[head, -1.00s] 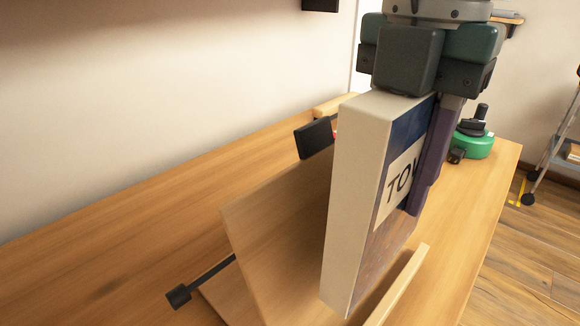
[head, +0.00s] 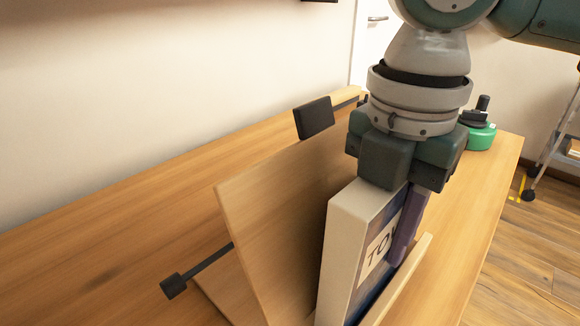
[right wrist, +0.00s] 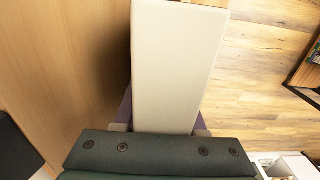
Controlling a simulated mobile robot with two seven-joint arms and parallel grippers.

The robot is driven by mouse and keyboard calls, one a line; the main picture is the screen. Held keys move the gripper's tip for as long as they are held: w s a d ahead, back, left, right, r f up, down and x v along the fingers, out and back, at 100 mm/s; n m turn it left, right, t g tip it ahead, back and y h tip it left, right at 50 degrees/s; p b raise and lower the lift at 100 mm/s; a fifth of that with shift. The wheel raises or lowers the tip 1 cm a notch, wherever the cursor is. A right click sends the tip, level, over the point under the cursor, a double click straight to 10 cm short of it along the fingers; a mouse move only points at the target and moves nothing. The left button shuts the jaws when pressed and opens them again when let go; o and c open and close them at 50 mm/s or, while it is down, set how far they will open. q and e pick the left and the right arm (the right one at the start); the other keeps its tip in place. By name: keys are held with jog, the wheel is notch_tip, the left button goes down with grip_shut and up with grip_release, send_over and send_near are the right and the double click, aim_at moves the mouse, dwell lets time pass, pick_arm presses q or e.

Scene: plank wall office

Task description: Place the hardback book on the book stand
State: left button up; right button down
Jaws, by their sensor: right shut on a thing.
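The hardback book (head: 345,235) has a pale edge and a blue cover with a white label. It stands upright, between the back panel and the front lip of the wooden book stand (head: 270,215). My right gripper (head: 405,225) is shut on the book from above, with one purple finger across its cover. In the right wrist view the book's pale edge (right wrist: 178,65) fills the middle, between the fingers. The book's lower end is out of the head view, so I cannot tell whether it touches the stand's ledge. My left gripper is not in view.
The stand is on a long wooden desk (head: 100,255) against a pale wall. Black clamp pieces (head: 314,118) show at its sides. A green round object (head: 480,135) sits at the desk's far end. The desk's left part is clear.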

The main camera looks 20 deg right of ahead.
jog(key=shift+c, duration=2.4)
grip_release()
notch_tip(320, 180, up, 11)
jog(key=p, duration=0.2)
jog(key=shift+r+p, duration=0.2)
jog(key=shift+p, duration=0.1)
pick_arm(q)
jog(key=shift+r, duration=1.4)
pick_arm(e)
jog(key=shift+r, duration=0.45)
